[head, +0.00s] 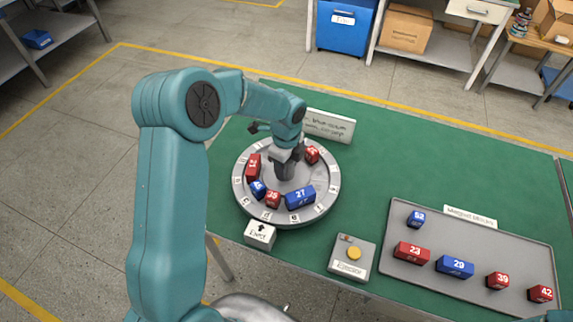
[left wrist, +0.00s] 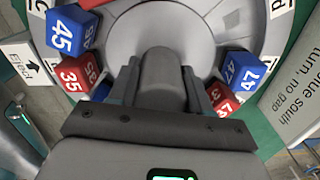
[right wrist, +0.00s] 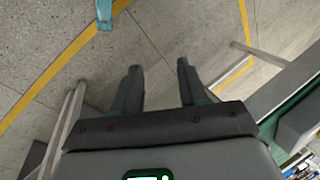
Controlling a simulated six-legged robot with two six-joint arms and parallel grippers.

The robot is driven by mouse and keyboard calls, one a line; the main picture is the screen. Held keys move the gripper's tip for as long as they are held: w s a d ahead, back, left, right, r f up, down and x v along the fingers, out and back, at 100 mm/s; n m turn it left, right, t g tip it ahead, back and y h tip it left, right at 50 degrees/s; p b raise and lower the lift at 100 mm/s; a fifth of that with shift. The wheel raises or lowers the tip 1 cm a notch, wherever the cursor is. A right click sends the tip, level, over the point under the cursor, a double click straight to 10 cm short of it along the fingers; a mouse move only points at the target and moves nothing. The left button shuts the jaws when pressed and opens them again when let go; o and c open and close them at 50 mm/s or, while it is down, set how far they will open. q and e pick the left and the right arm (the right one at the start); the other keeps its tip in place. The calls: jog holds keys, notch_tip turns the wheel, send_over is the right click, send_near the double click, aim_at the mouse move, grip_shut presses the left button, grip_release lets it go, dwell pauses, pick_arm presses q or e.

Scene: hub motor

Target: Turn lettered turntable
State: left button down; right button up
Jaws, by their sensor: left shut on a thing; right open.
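The round grey turntable (head: 322,213) stands on the green table, with lettered white tags around its rim. Red and blue numbered blocks sit on it, among them blue 27 (head: 300,197), red 35 (head: 273,199), blue 45 (head: 258,189) and a red block (head: 252,167) at the left. In the left wrist view blue 45 (left wrist: 69,30), red 35 (left wrist: 76,74), blue 47 (left wrist: 238,72) and red 37 (left wrist: 220,98) show. My left gripper (head: 284,172) is shut on the turntable's central grey knob (left wrist: 160,75). My right gripper (right wrist: 160,75) is open and empty, above the floor.
A white sign (head: 330,126) stands behind the turntable. An "Eject" label block (head: 260,235) stands in front of it. A grey box with a yellow button (head: 353,254) is to the right. A grey tray (head: 400,223) holds several numbered blocks.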

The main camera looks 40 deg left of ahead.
pick_arm(q)
jog(key=shift+w+a+r, duration=0.15)
jog(key=shift+a+r, duration=0.05)
jog(key=shift+r, duration=0.1)
jog(key=shift+c, duration=2.4)
grip_release()
jog(key=shift+f, duration=0.1)
jog(key=shift+d, duration=0.1)
notch_tip(320, 180, up, 16)
jog(key=shift+s+r+b, duration=0.2)
jog(key=shift+b, duration=0.25)
jog(key=shift+f, duration=0.1)
